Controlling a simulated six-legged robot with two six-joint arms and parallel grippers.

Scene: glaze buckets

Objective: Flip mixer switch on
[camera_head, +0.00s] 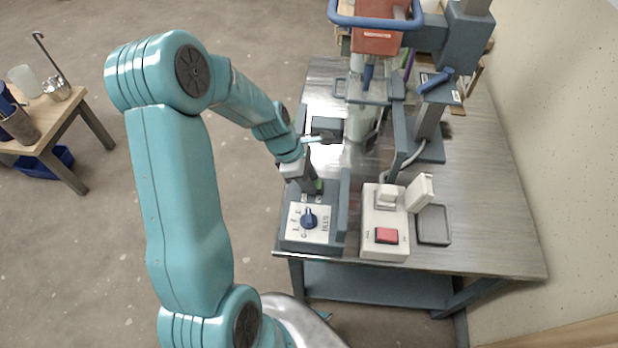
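A white switch box (371,220) stands at the front of the metal table. It has a red rocker or button (386,236) low on its face, a raised white block (387,196) above, and a white flap (420,192) standing open at its right. I cannot tell the switch's position. Left of it is a control panel with a blue knob (309,219) and numbered marks. My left gripper (314,186) points down just behind the knob panel, left of the switch box. Its fingers are small and partly hidden, and a green spot shows there. My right gripper is out of view.
The mixer stand (428,120) rises at the back right, with a red-brown motor head (378,35) and blue handle above the metal table (480,240). A shallow grey tray (433,226) lies right of the switch box. A wooden side table (60,125) is far left.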

